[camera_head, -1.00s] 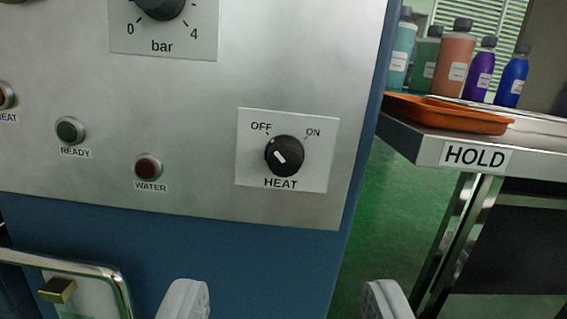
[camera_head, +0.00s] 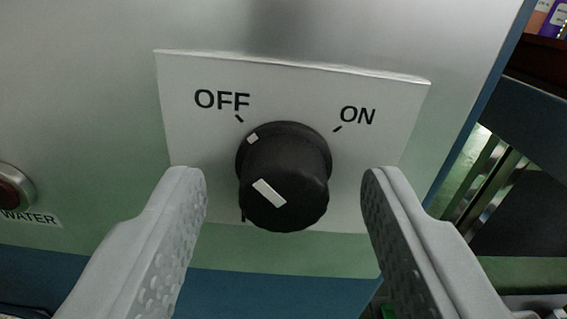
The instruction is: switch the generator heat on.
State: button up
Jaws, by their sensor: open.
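The black heat knob (camera_head: 285,185) stands out from a white plate (camera_head: 390,110) marked OFF at upper left and ON at upper right. Its white marks point to the upper left, toward OFF. My gripper (camera_head: 284,190) is open, with one pale grey finger to the left of the knob and one to the right. There are gaps between both fingers and the knob, and I cannot see any contact. The knob hides the HEAT label below it.
The plate is on a grey metal panel (camera_head: 90,110) with a blue cabinet part below. A red WATER lamp (camera_head: 12,188) is at the left edge. Past the panel's right edge is a metal stand (camera_head: 487,185), with bottles partly in view at the top right corner.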

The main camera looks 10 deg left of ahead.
jog(key=shift+w, duration=0.1)
jog(key=shift+c, duration=0.4)
jog(key=c, duration=0.9)
jog(key=shift+m, duration=0.3)
jog(key=m, duration=0.3)
jog(key=shift+m, duration=0.3)
jog(key=m, duration=0.4)
jog(key=shift+m, duration=0.3)
jog(key=m, duration=0.4)
jog(key=shift+m, duration=2.5)
jog(key=shift+d, duration=0.1)
